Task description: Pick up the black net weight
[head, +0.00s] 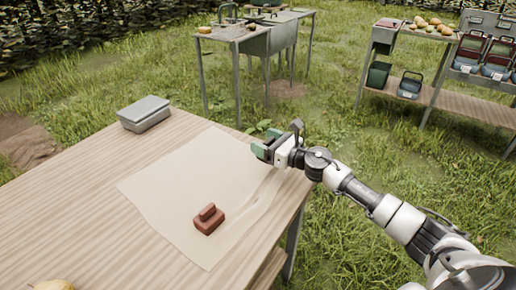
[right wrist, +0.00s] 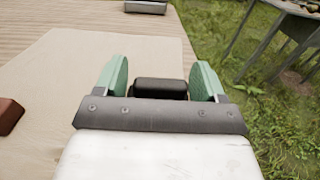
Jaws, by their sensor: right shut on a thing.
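The black net weight (right wrist: 160,88) sits between the green fingers of my right gripper (right wrist: 163,76) in the right wrist view. My right gripper is shut on it. In the head view my right gripper (head: 266,149) is over the far right corner of the cream sheet, near the table's right edge. I cannot tell whether the weight is clear of the sheet. My left gripper is not in view.
A reddish-brown block with a raised grip (head: 209,219) rests on the cream sheet (head: 160,190) on the wooden table (head: 60,215). A grey box (head: 144,113) stands at the far left edge. A pear (head: 54,285) shows at the bottom. A sink bench (head: 255,42) and shelves (head: 455,103) stand beyond.

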